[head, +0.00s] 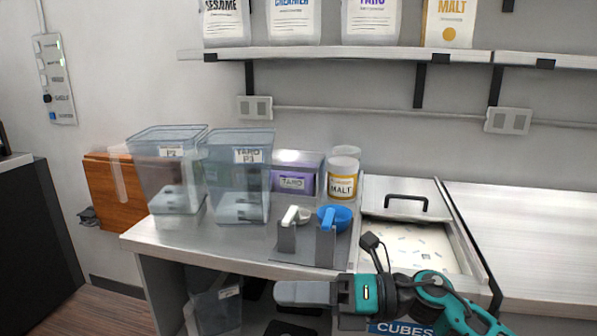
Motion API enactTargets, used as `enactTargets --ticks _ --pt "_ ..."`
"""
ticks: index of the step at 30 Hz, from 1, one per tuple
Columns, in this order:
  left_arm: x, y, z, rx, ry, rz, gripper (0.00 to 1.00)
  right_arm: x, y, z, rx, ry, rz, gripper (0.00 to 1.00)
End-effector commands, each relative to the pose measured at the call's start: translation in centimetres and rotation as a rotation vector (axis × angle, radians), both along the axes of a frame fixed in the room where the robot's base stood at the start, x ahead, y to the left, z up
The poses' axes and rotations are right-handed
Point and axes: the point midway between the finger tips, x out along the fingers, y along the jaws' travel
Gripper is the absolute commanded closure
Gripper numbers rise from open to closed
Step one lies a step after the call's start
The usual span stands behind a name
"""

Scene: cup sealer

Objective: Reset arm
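My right gripper (303,293) is low in the middle of the head view, its arm coming in from the lower right. It points left, in front of the steel counter's (190,236) front edge. Its grey fingers are seen side-on, so I cannot tell whether they are open or shut, and nothing is seen held in them. My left gripper is not in view. A blue scoop (337,217) and a white scoop (297,215) sit at grey upright holders on the counter, beyond the gripper and apart from it.
Two clear bins (167,175) (238,180), a purple taro container (293,184) and a malt jar (342,180) stand on the counter. A lidded ice well (405,235) is at right, with bare counter (535,235) beyond. A shelf (370,53) holds several bags above.

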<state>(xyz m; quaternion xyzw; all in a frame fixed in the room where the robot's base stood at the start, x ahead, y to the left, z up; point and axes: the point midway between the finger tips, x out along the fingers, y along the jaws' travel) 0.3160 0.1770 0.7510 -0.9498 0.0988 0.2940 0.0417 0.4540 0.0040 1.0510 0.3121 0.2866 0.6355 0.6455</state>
Motion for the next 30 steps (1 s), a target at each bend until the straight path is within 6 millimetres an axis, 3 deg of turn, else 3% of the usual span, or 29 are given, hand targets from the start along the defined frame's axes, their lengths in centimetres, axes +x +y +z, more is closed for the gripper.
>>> enactTargets --ticks 4,8,14,17,22,27,30 --pt "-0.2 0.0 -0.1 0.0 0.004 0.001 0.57 0.3 -0.6 -0.8 0.295 0.35 -0.179 0.6" --pt "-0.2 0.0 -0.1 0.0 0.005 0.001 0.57 1.2 -3.1 -3.2 0.525 0.674 -0.357 0.6" --pt "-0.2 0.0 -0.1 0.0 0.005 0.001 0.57 0.7 -8.8 -11.1 0.836 1.2 -0.663 0.6" --pt "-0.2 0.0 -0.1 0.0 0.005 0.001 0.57 -1.3 -11.8 -16.4 0.974 1.463 -0.829 0.6" --pt "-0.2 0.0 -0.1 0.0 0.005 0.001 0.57 -7.4 -15.8 -24.7 1.164 1.854 -1.096 0.6" --pt "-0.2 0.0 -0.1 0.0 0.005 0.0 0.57 -12.4 -17.7 -29.1 1.265 2.072 -1.26 0.6" --pt "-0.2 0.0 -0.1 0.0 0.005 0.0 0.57 -13.7 -18.1 -30.0 1.29 2.123 -1.298 0.6"
